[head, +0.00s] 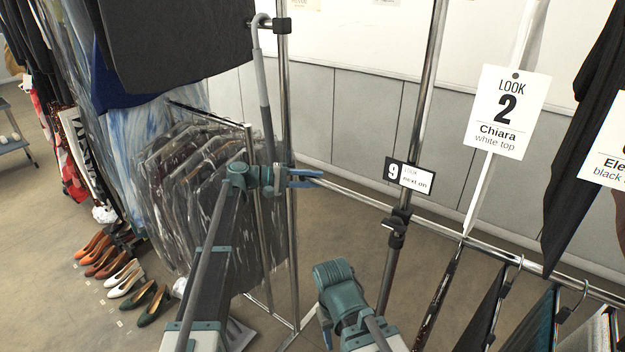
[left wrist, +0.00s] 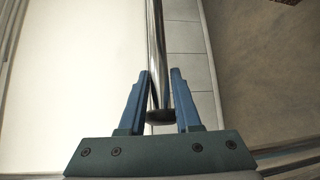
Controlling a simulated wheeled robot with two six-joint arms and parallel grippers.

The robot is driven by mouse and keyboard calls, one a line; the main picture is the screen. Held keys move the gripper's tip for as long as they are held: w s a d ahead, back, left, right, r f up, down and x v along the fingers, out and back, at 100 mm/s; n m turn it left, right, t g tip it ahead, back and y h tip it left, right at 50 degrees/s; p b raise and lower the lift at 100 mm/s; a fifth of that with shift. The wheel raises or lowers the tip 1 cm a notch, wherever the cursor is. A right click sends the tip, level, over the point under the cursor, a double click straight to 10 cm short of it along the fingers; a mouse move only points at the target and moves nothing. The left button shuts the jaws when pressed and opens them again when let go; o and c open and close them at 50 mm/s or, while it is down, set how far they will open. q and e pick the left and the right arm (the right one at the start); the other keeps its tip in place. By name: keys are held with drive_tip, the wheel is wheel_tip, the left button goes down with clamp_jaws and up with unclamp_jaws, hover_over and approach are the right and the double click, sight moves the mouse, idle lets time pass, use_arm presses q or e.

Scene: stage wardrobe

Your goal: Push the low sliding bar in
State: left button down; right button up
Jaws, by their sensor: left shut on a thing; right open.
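The low sliding bar (head: 350,195) is a chrome tube that runs from my left gripper down to the right, past the dark upright post. My left gripper (head: 305,178) is shut on the bar at its near end, beside a chrome upright. In the left wrist view the bar (left wrist: 155,60) lies between the two blue fingers, and its dark end cap (left wrist: 160,116) sits low between them. My right gripper (head: 335,275) is open, low in the middle and apart from the bar. Its fingers are mostly hidden behind its own housing.
A dark post (head: 400,215) with a clamp and a "9" sign (head: 410,175) stands along the bar. Hung clothes (head: 490,300) fill the lower right. Bagged garments (head: 190,190) hang close to my left arm. Shoes (head: 125,278) line the floor at left.

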sight(370, 204)
use_arm(q)
drive_tip(key=s+d, duration=0.4)
drive_tip(key=d, duration=0.1)
drive_tip(key=s+d, duration=0.4)
drive_tip(key=d, duration=0.2)
drive_tip(key=s+d, duration=0.4)
drive_tip(key=d, duration=0.2)
drive_tip(key=shift+s+d, duration=0.1)
drive_tip(key=shift+s, duration=0.05)
drive_tip(key=c, duration=0.7)
unclamp_jaws()
drive_tip(key=s+a+r+p, duration=0.1)
drive_tip(key=s+a+r, duration=0.1)
drive_tip(key=a, duration=1.1)
drive_tip(key=shift+a+p, duration=0.3)
drive_tip(key=shift+p, duration=0.1)
